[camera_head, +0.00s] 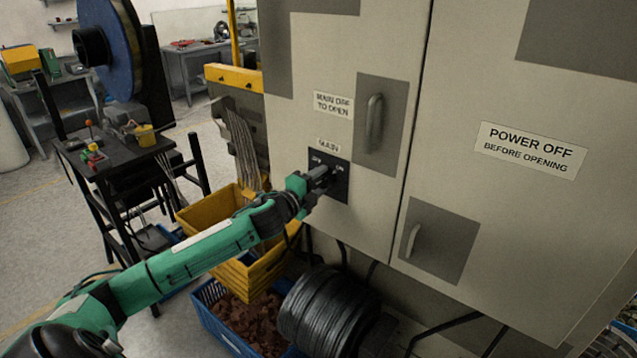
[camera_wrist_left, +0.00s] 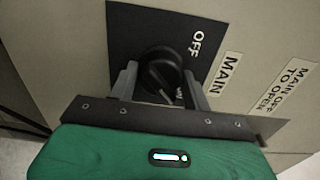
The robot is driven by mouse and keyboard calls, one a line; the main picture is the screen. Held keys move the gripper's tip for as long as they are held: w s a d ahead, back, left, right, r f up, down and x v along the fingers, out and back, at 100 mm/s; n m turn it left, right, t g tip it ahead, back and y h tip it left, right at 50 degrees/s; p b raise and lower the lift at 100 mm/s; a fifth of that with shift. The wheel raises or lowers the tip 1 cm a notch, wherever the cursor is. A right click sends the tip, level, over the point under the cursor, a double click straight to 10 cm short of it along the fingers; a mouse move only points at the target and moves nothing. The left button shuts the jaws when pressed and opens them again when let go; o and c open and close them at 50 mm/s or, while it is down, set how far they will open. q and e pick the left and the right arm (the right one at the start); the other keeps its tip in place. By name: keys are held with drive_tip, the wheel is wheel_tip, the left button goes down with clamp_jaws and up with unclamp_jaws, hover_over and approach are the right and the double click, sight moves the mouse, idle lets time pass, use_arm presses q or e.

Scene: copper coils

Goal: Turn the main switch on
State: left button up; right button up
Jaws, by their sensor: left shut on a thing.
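The main switch is a black rotary knob on a dark square plate (camera_head: 341,187) on the cabinet front, under a "MAIN" label (camera_head: 328,145). In the left wrist view the black knob (camera_wrist_left: 160,72) sits between the two grey fingers of my left gripper (camera_wrist_left: 158,85), which is shut on it. "OFF" is printed on the plate (camera_wrist_left: 196,45) beside the knob; another marking is partly hidden by a finger. In the head view my left gripper (camera_head: 318,178) reaches the plate and covers most of the knob. My right gripper is not in view.
The grey cabinet (camera_head: 450,80) has two doors with handles, one handle (camera_head: 374,122) just above right of the switch. Yellow crates (camera_head: 240,275), a blue crate (camera_head: 215,320) with copper-coloured scrap and a black coil (camera_head: 325,310) stand below my left arm. A small dark table (camera_head: 120,155) stands left.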

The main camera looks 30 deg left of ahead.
use_arm(q)
drive_tip(key=o, duration=1)
drive_tip(key=shift+s+f, duration=0.1)
drive_tip(key=shift+s, duration=0.25)
drive_tip(key=shift+s+a+b, duration=0.15)
drive_tip(key=shift+s+b, duration=0.7)
drive_tip(key=shift+s, duration=1.3)
drive_tip(key=shift+s+a+b, duration=0.2)
drive_tip(key=shift+s+b, duration=0.7)
drive_tip(key=shift+s, duration=1.3)
drive_tip(key=shift+s+a+b, duration=0.15)
drive_tip(key=shift+s+b, duration=0.7)
drive_tip(key=shift+s, duration=1.3)
